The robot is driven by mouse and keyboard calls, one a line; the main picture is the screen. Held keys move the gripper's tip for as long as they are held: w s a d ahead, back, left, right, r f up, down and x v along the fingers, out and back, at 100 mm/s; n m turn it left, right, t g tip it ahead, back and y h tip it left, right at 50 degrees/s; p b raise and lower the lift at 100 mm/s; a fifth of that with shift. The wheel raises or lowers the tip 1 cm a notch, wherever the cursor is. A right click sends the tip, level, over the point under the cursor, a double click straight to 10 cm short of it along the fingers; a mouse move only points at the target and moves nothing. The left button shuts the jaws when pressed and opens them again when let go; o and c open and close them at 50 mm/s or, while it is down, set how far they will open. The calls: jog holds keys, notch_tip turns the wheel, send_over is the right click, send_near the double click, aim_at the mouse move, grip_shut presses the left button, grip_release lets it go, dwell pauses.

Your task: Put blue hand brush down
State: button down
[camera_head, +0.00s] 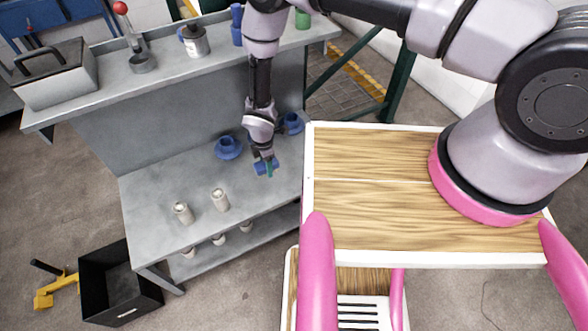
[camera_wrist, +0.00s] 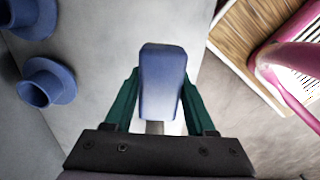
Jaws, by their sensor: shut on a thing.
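The blue hand brush (camera_wrist: 162,80) is between the green fingers of my gripper (camera_wrist: 157,108) in the wrist view, with its broad blue end pointing away from the palm. In the head view my gripper (camera_head: 267,168) is shut on the brush (camera_head: 260,168) at the right part of the grey workbench (camera_head: 150,189). Whether the brush touches the bench top or hangs just above it, I cannot tell. The rest of the brush is hidden by the gripper.
Two whitish cups (camera_head: 220,200) stand toward the front. A raised shelf (camera_head: 170,75) runs along the back. My wooden-topped base borders the bench's right end.

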send_over(272, 185)
notch_tip(272, 185, down, 6)
jog(key=shift+r, duration=0.25)
jog(key=shift+a+f, duration=0.1)
jog(key=shift+f, duration=2.2)
jog(key=shift+f, duration=0.3)
